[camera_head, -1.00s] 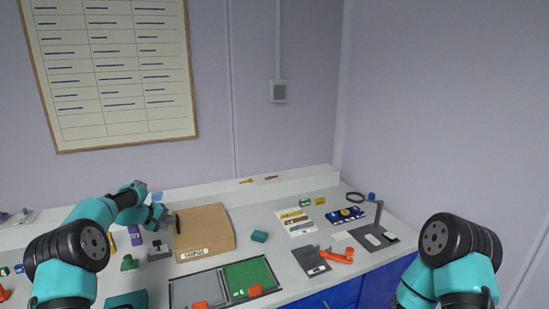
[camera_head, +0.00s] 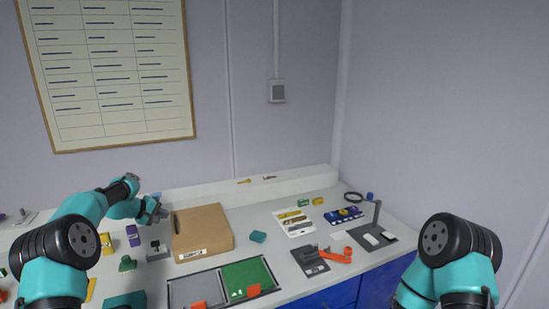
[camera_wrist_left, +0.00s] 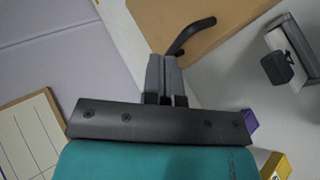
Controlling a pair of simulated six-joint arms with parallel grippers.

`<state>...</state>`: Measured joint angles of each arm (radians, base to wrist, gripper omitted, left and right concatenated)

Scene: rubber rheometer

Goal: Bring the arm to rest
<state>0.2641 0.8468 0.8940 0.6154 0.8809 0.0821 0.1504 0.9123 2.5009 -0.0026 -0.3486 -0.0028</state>
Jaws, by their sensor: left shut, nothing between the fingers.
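My left arm (camera_head: 95,205) comes in from the left of the head view. Its gripper (camera_head: 160,213) is above the counter, beside the left edge of the brown sample box (camera_head: 207,228). In the left wrist view the gripper (camera_wrist_left: 164,62) is shut, its two grey fingers together with nothing between them. A black handle (camera_wrist_left: 190,36) on the box shows just past the fingertips; I cannot tell whether they touch. My right arm (camera_head: 455,255) shows at the right of the head view, but its gripper is out of frame.
A purple item (camera_head: 133,235), a yellow item (camera_head: 107,243) and a green item (camera_head: 127,263) stand near the left arm. A tray with a green half (camera_head: 247,277) lies in front of the box.

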